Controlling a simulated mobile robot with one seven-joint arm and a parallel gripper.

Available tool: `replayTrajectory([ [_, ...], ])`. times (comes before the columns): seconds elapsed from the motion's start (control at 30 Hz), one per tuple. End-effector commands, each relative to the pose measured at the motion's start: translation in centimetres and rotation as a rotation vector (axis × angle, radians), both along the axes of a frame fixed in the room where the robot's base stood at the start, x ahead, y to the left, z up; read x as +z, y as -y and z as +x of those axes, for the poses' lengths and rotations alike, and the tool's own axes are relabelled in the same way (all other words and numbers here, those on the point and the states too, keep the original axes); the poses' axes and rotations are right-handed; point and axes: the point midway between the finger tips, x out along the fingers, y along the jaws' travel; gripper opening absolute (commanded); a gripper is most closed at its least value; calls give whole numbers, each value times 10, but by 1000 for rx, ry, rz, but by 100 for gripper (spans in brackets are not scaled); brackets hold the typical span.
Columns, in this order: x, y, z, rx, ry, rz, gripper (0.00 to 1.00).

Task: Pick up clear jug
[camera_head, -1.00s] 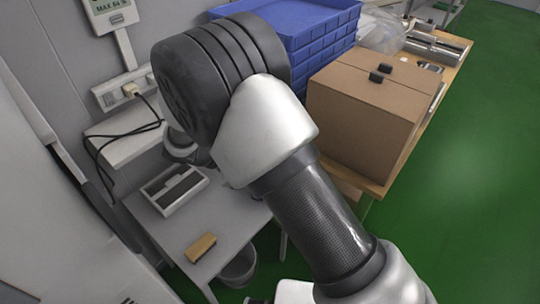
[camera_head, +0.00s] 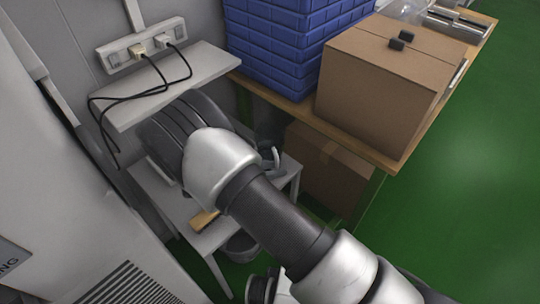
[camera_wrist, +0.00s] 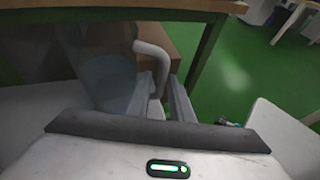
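The clear jug (camera_wrist: 108,78) is a see-through, faintly bluish vessel in the wrist view, left of centre, with a pale curved handle (camera_wrist: 152,50) on its right side. My gripper (camera_wrist: 162,84) has its two fingers apart, one on either side of the lower handle. I cannot tell whether either finger touches it. In the head view my arm covers the gripper, and only a small part of the jug with its pale handle (camera_head: 276,157) shows beyond the arm, above the small grey table (camera_head: 213,236).
A wooden bench (camera_head: 377,158) carries blue crates (camera_head: 285,45) and a cardboard box (camera_head: 375,85). Another box (camera_head: 322,172) is beneath it. A wall shelf (camera_head: 170,85) with cables overhangs the small table. A brown block (camera_head: 203,221) lies there; a bin (camera_head: 241,246) stands below.

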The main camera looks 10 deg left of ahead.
Motion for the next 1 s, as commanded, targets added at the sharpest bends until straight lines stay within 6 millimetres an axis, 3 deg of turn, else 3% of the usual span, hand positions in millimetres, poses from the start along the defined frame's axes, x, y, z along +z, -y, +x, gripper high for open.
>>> replayTrajectory([
  [0.33,-19,33,27,-2,-1,0,20],
  [0.57,-19,34,28,-1,0,0,18],
  [0.67,-19,34,28,-1,0,0,2],
  [0.7,-19,33,28,-1,0,0,0],
  [1.0,-18,33,28,-1,0,0,0],
])
